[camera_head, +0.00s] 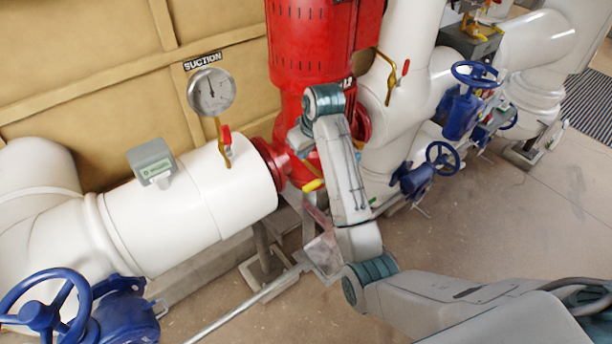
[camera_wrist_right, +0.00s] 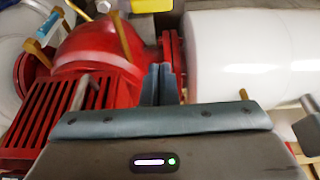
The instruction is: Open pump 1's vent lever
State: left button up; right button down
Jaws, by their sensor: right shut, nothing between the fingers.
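Pump 1 (camera_head: 312,45) is the tall red machine in the head view, with its lower casing partly behind my right arm. In the right wrist view, its rounded red casing (camera_wrist_right: 98,45) fills the upper left. A brass-coloured lever with a light blue grip (camera_wrist_right: 47,27) and another brass-coloured piece (camera_wrist_right: 122,38) stand by the casing. I cannot tell which part is the vent lever. My right gripper (camera_wrist_right: 158,82) is shut and empty, its fingertips in front of the casing near the flange. In the head view the gripper (camera_head: 302,142) is partly hidden by its arm. My left gripper is out of view.
The white suction pipe (camera_head: 150,217) carries a round gauge (camera_head: 211,91) and a red-handled valve (camera_head: 226,137). A blue handwheel (camera_head: 42,316) stands at lower left. More blue handwheels (camera_head: 474,74) and white pipes crowd the right. Bare floor (camera_head: 500,205) lies at right.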

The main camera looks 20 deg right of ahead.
aim_at(319, 183)
jog(key=shift+r, duration=0.1)
jog(key=p+x, duration=0.4)
jog(key=x, duration=0.6)
jog(key=s+p, duration=0.1)
jog(key=s+d+p, duration=0.1)
jog(key=s, duration=0.1)
jog(key=shift+s+d, duration=0.15)
jog(key=shift+s, duration=0.2)
jog(key=shift+w, duration=0.1)
